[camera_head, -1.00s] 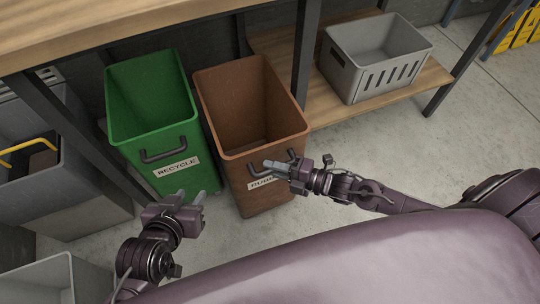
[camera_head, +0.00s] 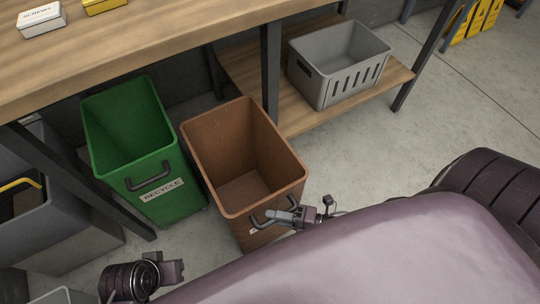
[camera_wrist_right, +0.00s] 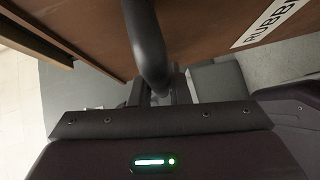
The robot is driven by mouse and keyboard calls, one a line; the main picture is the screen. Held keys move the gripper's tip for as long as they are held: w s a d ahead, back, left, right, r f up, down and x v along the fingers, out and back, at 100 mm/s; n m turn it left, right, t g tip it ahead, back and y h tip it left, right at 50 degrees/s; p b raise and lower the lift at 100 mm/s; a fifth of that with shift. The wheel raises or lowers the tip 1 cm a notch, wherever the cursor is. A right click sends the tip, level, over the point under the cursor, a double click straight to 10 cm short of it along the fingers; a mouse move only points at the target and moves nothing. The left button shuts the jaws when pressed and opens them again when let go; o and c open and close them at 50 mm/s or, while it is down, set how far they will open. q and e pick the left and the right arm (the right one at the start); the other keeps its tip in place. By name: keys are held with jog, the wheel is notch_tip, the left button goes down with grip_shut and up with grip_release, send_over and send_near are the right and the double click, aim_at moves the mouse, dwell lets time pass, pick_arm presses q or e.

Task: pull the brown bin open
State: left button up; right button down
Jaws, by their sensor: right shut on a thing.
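The brown bin (camera_head: 243,160) stands open-topped under the front edge of the workbench, with a dark handle (camera_head: 258,222) on its front. My right gripper (camera_head: 290,215) is at this handle and shut on it. In the right wrist view the dark handle (camera_wrist_right: 148,45) runs down into my gripper's jaws, and the bin's brown front (camera_wrist_right: 90,30) with part of its label fills the top. My left gripper (camera_head: 172,271) is at the lower left of the head view, in front of the green bin; its fingers are too unclear to judge.
A green recycle bin (camera_head: 135,140) stands just left of the brown bin. A grey crate (camera_head: 335,85) sits on the low shelf (camera_head: 290,115) to the right. A dark table leg (camera_head: 270,70) stands behind the brown bin.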

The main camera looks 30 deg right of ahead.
pick_arm(q)
jog(key=shift+s+a+r, duration=0.1)
jog(key=shift+a, duration=0.15)
pick_arm(e)
jog(key=shift+s, duration=0.55)
jog(key=c, duration=1.4)
grip_release()
jog(key=shift+o, duration=0.2)
